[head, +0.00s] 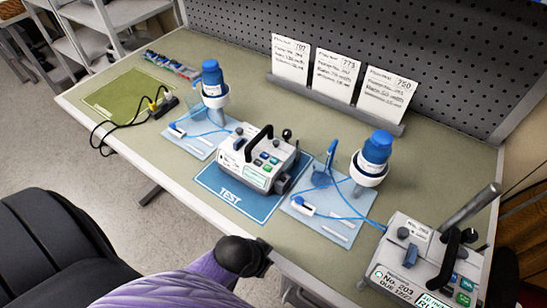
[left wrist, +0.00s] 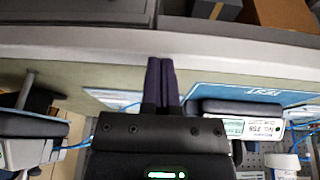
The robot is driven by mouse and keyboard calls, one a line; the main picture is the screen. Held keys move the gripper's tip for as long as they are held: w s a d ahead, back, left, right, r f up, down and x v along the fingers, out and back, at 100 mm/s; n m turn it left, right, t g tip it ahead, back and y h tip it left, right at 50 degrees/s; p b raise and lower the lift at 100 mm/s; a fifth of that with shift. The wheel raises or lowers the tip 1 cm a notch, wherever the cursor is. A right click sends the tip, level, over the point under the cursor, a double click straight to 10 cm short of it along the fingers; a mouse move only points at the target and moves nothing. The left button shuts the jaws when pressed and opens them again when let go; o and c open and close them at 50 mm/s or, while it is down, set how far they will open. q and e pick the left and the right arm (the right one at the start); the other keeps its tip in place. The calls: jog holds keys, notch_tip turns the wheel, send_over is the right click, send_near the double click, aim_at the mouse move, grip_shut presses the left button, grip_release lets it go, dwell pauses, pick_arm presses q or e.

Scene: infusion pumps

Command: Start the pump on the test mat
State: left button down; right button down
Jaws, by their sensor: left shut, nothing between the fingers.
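The blue test mat (head: 210,181), lettered TEST, lies near the table's front edge. A white pump (head: 238,163) with a black handle, coloured buttons and a pale screen stands on it. In the left wrist view the mat (left wrist: 208,82) and pump (left wrist: 262,130) appear upside down at right, the pump's label too small to read surely. My left gripper (left wrist: 160,62) is shut and empty, its fingers apart from the pump and overlapping the table's front edge in that view. In the head view my purple arm ends in a black part near that edge; fingertips cannot be made out.
Another pump (head: 408,262), No. 203, stands at right with a lit screen. Blue-capped bottles (head: 213,80) (head: 376,150) stand on trays (head: 195,148) (head: 328,208) beside the mat, with blue tubing. A plug with cables (head: 160,103) lies at left. Cards (head: 335,75) lean at the back.

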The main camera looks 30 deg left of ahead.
pick_arm(q)
jog(key=w+a+r+n+t+h+p, duration=0.2)
jog(key=w+a+r+t, duration=0.1)
jog(key=w+r, duration=0.65)
notch_tip(320, 180, up, 8)
jog(key=n+t+p, duration=0.2)
jog(key=n, duration=0.2)
send_over(265, 169)
notch_tip(265, 169, down, 8)
jog(key=b, duration=0.8)
jog(key=shift+b, duration=0.4)
jog(key=shift+f, duration=0.45)
jog(key=shift+f, duration=0.1)
